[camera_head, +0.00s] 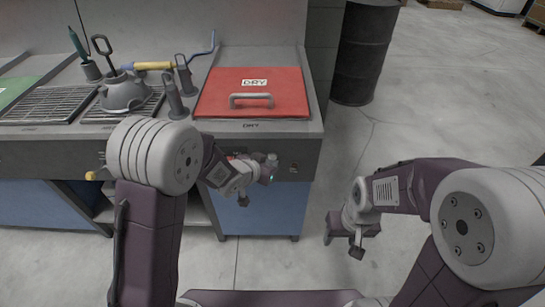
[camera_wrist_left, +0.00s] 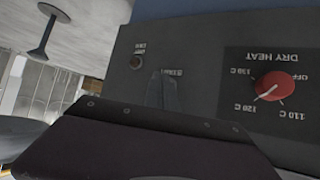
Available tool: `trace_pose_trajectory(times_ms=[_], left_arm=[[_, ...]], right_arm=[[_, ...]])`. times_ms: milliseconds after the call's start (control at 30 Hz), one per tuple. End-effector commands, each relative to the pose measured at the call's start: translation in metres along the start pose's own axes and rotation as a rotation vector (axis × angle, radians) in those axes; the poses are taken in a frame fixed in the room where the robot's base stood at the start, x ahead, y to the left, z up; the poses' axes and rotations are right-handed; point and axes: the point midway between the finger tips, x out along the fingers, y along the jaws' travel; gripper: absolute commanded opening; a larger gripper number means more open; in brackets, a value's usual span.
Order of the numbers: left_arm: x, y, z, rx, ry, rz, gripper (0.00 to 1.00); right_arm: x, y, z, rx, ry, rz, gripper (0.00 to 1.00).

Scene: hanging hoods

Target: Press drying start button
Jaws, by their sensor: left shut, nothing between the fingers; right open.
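The grey front panel under the DRY station shows in the left wrist view (camera_wrist_left: 235,120), with its lettering upside down. It bears a red knob (camera_wrist_left: 272,87) marked DRY HEAT and a small round button or lamp (camera_wrist_left: 136,62) with an unreadable label. My left gripper (camera_head: 268,169) is shut and empty in front of this panel. In the wrist view its dark fingers (camera_wrist_left: 165,92) lie between the small round part and the red knob, over another label. Whatever lies behind the fingertips is hidden, and contact cannot be told. My right gripper (camera_head: 350,240) is open above the floor, right of the counter.
A red lid (camera_head: 285,85) marked DRY, with a grey handle, covers the counter's right end. Racks (camera_head: 45,105), a grey kettle-like vessel (camera_head: 122,93) and upright handles (camera_head: 175,100) stand left of it. A dark barrel (camera_head: 362,55) stands behind right. The floor at right is open.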

Motion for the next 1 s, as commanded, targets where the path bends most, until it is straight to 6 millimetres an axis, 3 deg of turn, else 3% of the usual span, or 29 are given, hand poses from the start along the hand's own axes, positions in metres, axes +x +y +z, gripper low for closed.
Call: trace_pose_trajectory(times_ms=[1000], left_arm=[[0.0056,-0.0043,-0.004,-0.001,0.0,-0.001,0.0]], right_arm=[[-0.0044,-0.0001,-0.0004,0.0,0.0,0.0,0.52]])
